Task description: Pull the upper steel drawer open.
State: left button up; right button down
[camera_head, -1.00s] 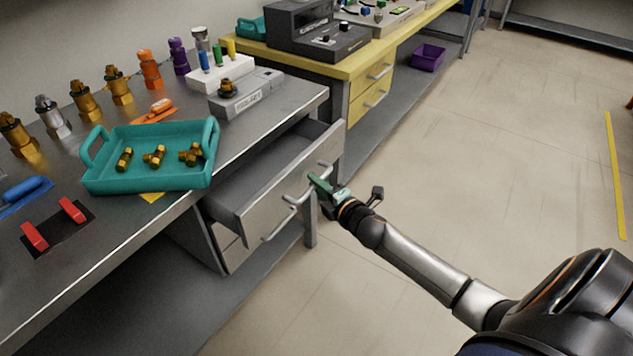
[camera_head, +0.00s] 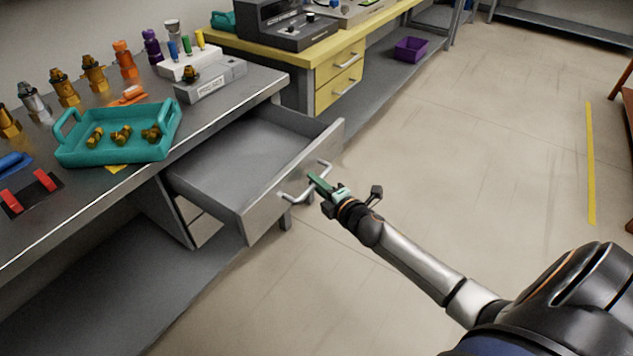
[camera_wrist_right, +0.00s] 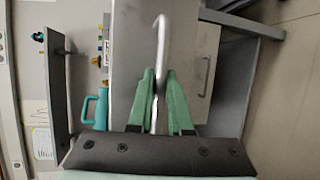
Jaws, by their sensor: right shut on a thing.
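The upper steel drawer (camera_head: 246,163) stands well out from under the steel workbench, and its inside looks empty. Its bar handle (camera_head: 307,183) is on the front face. My right gripper (camera_head: 318,183) is at the handle. In the right wrist view the green fingers (camera_wrist_right: 160,98) are shut on the handle bar (camera_wrist_right: 161,50), one finger on each side. The lower steel drawer (camera_head: 203,229) is closed beneath it. My left gripper is not in view.
A teal tray (camera_head: 84,153) with several brass fittings sits on the steel workbench (camera_head: 30,240). A yellow bench (camera_head: 330,56) with yellow drawers stands behind. The floor (camera_head: 470,170) to the right is clear.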

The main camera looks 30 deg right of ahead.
jog(key=shift+s+d, duration=0.15)
jog(key=shift+s, duration=0.1)
jog(key=c, duration=0.8)
grip_release()
jog(key=shift+c, duration=0.2)
jog(key=s+r+p, duration=0.1)
jog(key=s+r, duration=0.1)
jog(key=s, duration=1)
jog(key=shift+s+r+p, duration=0.15)
jog(key=shift+s+p, duration=0.05)
jog(key=shift+p, duration=0.2)
